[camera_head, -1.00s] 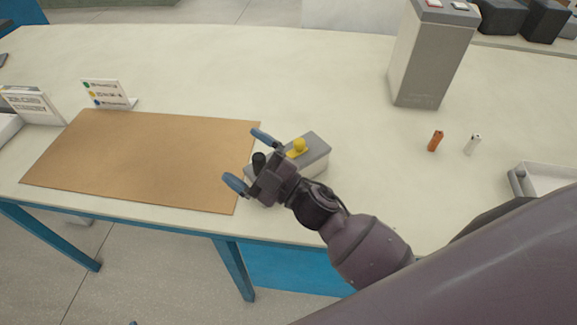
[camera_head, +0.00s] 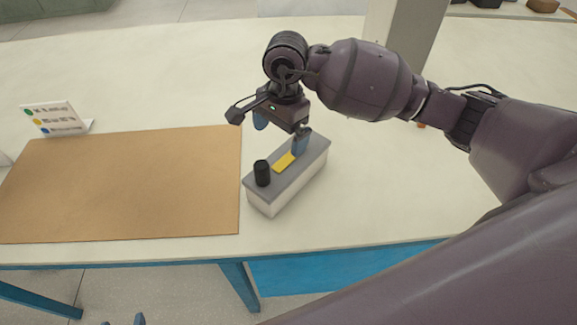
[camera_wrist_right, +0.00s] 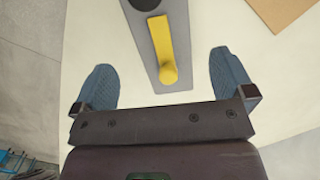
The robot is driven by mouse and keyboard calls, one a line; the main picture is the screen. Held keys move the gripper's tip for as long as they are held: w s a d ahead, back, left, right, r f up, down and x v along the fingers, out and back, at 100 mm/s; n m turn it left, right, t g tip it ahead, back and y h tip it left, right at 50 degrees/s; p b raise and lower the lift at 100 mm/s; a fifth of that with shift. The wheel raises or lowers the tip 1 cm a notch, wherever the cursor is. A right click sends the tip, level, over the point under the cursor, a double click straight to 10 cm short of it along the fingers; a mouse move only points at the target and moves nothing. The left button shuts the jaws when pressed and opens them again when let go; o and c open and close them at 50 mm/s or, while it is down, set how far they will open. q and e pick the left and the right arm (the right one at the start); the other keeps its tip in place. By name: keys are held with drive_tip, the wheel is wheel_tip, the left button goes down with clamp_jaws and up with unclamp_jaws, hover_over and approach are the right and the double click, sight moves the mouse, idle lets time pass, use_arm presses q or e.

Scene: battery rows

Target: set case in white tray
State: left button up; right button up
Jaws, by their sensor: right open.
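The case (camera_head: 262,190) is a small box with a grey lid and pale sides, standing on the table just right of the brown mat. A black cylinder (camera_head: 262,172) and a yellow bar (camera_head: 284,162) are on its lid. My right gripper (camera_head: 280,130) is open and empty, over the far end of the case. In the right wrist view the case (camera_wrist_right: 184,42) lies ahead, with its near end between the spread fingers (camera_wrist_right: 165,80). Two bluish tips, probably my left gripper (camera_head: 122,321), barely show at the bottom edge. The white tray is out of view.
The brown mat (camera_head: 120,185) covers the table's left part, with a small sign (camera_head: 55,119) behind it. A tall grey box (camera_head: 425,38) stands at the back right, partly behind my arm. An orange object (camera_head: 421,125) is mostly hidden by that arm. The table's back middle is clear.

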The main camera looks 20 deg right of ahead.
sight(288, 157)
drive_tip(key=shift+t+h, duration=0.3)
drive_tip(key=shift+h, duration=0.4)
drive_tip(key=f, duration=0.3)
drive_tip(key=d+f, duration=0.1)
drive_tip(key=f, duration=0.2)
drive_tip(key=w+d+f, duration=0.1)
drive_tip(key=f, duration=0.3)
drive_tip(key=shift+d, duration=0.15)
drive_tip(key=shift+c, duration=0.2)
drive_tip(key=c, duration=1.2)
drive_tip(key=shift+r, duration=0.2)
drive_tip(key=shift+c, duration=0.2)
